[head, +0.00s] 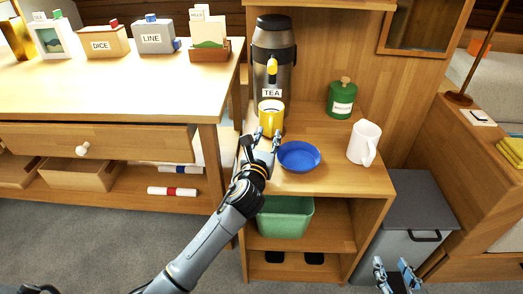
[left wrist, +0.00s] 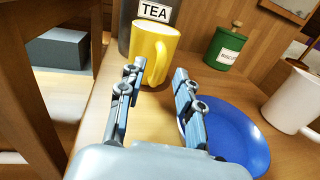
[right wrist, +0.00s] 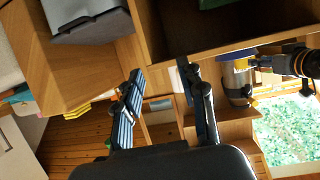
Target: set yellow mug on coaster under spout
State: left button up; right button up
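No coaster shows; whether one lies under the mug is hidden. My right gripper (head: 397,268) is open and empty, away from the cabinet; it also shows in the right wrist view (right wrist: 160,75).
A blue bowl (head: 299,156) sits right beside my left gripper. A green bin (head: 285,218) is on the shelf below. The desk (head: 110,80) is at left.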

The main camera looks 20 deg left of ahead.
pick_arm(q)
jog(key=s, duration=0.3)
jog(key=s+p, duration=0.1)
jog(key=s, duration=0.2)
jog(key=s+d, duration=0.1)
jog(key=s, duration=0.2)
pick_arm(e)
jog(key=s+d+f+g+h, duration=0.1)
jog(key=s+d+f+g, duration=0.1)
jog(key=s+f+g, duration=0.3)
jog(key=shift+s+d+f, duration=0.3)
jog(key=shift+s+f, duration=0.3)
